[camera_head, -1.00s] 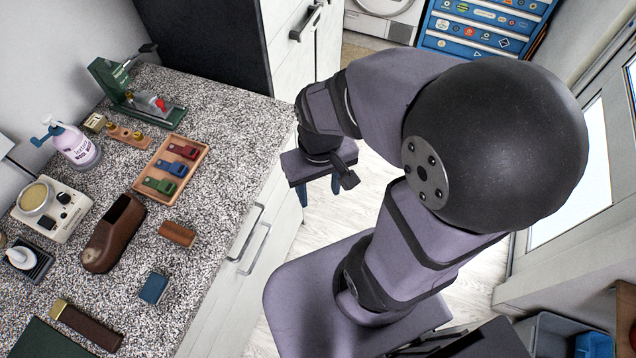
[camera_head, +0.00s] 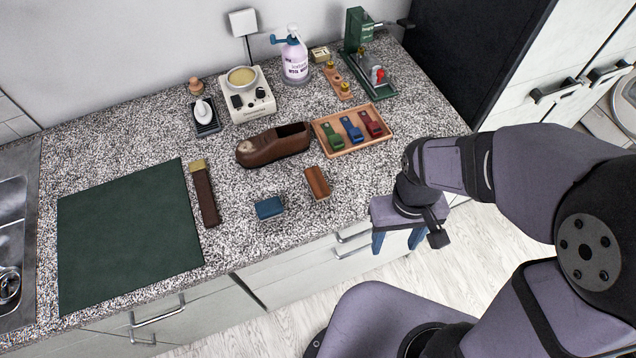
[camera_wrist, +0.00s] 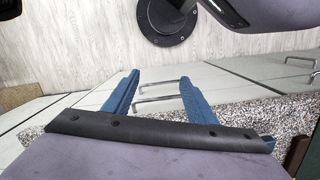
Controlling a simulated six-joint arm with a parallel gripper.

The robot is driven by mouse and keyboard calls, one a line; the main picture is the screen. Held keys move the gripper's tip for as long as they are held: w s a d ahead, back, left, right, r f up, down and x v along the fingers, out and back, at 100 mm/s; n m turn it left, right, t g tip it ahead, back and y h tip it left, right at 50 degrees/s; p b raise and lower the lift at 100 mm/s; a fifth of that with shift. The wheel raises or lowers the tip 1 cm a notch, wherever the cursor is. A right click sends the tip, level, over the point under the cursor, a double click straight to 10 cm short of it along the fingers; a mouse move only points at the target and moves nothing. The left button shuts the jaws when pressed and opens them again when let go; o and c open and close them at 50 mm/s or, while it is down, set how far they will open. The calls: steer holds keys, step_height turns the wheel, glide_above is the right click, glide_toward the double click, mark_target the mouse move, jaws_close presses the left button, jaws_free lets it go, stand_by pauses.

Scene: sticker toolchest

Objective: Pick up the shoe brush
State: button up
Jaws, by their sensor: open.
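A small brown wooden block that looks like the shoe brush (camera_head: 317,183) lies on the speckled counter near its front edge, right of a blue block (camera_head: 269,208). A brown leather shoe (camera_head: 272,145) lies behind it. My gripper (camera_head: 398,239) is open and empty, with its blue fingers pointing down. It is in front of the counter edge over the floor side, to the right of the brush and apart from it. In the wrist view my open gripper (camera_wrist: 158,88) shows with nothing between the fingers, and I cannot make out the brush there.
A wooden tray (camera_head: 350,151) with green, blue and red items sits behind the brush. A brass-ended strip (camera_head: 204,196) and dark green mat (camera_head: 125,232) lie left. A pump bottle (camera_head: 294,60), white appliance (camera_head: 247,98) and green press (camera_head: 365,60) stand at the back.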

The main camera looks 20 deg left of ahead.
mark_target(317, 180)
steer(key=w+a+n, duration=0.1)
steer(key=a, duration=0.3)
steer(key=w+a+n, duration=0.1)
steer(key=a, duration=0.4)
steer(key=w+a+n+b, duration=0.1)
steer(key=a, duration=0.4)
steer(key=shift+w+a+f+n+t, duration=0.2)
steer(key=shift+w+f+n+t, duration=0.1)
steer(key=shift+t, duration=0.1)
steer(key=shift+t+y, duration=0.4)
steer(key=shift+y, duration=0.1)
steer(key=w+a+r, duration=0.1)
steer(key=a, duration=0.1)
steer(key=w+a+r, duration=0.3)
steer(key=a+r, duration=0.1)
steer(key=shift+w, duration=0.25)
steer(key=r, duration=0.1)
steer(key=w+a+r, duration=0.1)
steer(key=shift+a+r, duration=0.1)
steer(key=shift+r, duration=0.25)
steer(key=shift+s+d+f, duration=0.1)
steer(key=shift+s+d, duration=0.4)
steer(key=shift+d, duration=0.05)
steer(key=shift+f+p, duration=1.5)
steer(key=shift+f, duration=2.2)
steer(key=shift+f, duration=0.2)
steer(key=c, duration=1.3)
